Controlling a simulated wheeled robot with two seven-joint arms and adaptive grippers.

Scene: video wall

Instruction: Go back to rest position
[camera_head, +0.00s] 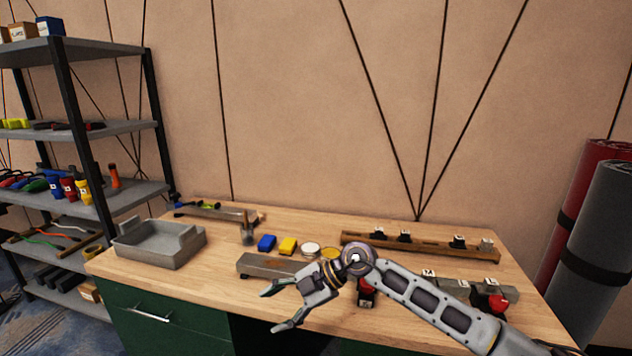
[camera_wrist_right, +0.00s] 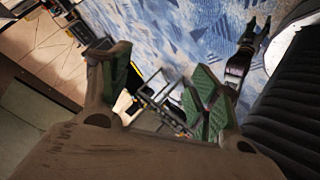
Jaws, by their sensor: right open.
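My right gripper (camera_head: 275,308) reaches in from the lower right of the head view. It is above the front part of the wooden workbench (camera_head: 215,275), its fingers pointing left. The fingers are spread apart with nothing between them. In the right wrist view the gripper (camera_wrist_right: 160,92) shows two separated fingers with green pads and an empty gap. My left gripper does not show in the head view.
A grey tray (camera_head: 160,250) stands on the bench's left end. Shelving (camera_head: 105,125) stands left; a grey roll (camera_head: 600,255) stands right. Patterned blue floor (camera_wrist_right: 190,35) shows in the wrist view.

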